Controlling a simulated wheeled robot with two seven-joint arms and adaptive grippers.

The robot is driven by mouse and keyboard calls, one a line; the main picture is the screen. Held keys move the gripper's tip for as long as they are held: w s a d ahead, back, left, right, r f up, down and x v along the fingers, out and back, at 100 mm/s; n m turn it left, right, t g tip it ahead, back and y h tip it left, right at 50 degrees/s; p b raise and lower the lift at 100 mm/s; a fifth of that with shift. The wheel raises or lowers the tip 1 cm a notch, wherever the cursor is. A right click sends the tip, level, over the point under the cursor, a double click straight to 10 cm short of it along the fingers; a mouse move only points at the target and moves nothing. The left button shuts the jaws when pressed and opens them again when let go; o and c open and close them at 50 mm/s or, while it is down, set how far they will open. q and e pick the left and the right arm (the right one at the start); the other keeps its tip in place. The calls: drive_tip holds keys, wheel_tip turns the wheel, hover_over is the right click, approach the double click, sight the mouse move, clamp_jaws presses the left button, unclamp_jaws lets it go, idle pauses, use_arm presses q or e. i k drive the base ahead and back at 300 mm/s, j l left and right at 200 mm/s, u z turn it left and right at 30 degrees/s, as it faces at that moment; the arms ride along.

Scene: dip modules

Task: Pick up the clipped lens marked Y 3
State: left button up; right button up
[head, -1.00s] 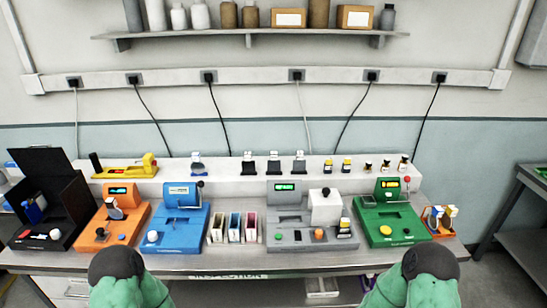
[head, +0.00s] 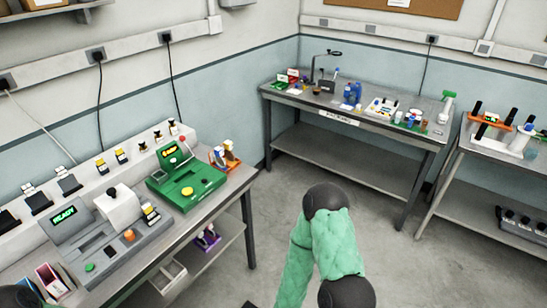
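I cannot pick out the clipped lens marked Y 3; any markings are too small to read. Small pieces with yellow and black parts (head: 120,156) stand on the white ledge of the left bench, and smaller dark-and-pale pieces (head: 157,136) stand farther along it. A yellow-topped piece (head: 150,211) sits at the grey device. An orange holder (head: 224,158) with pale and brown pieces is at the bench's right end. My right arm, with a green sleeve, shows at the lower middle over the floor, but neither gripper is in view.
The left bench carries a grey device (head: 103,227) and a green device (head: 187,184). A back table (head: 350,114) holds small items, and another table with an orange rack (head: 488,122) stands at the right. Open floor (head: 405,260) lies between them.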

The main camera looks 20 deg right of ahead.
sight(218, 152)
drive_tip(key=z, duration=0.4)
drive_tip(key=u, duration=0.25)
drive_tip(key=i+l+u, duration=0.15)
drive_tip(key=u, duration=0.3)
drive_tip(key=l+u, duration=0.45)
drive_tip(key=i+l+u, duration=0.1)
drive_tip(key=u, duration=0.3)
drive_tip(key=l+u, duration=0.45)
drive_tip(key=j, duration=0.1)
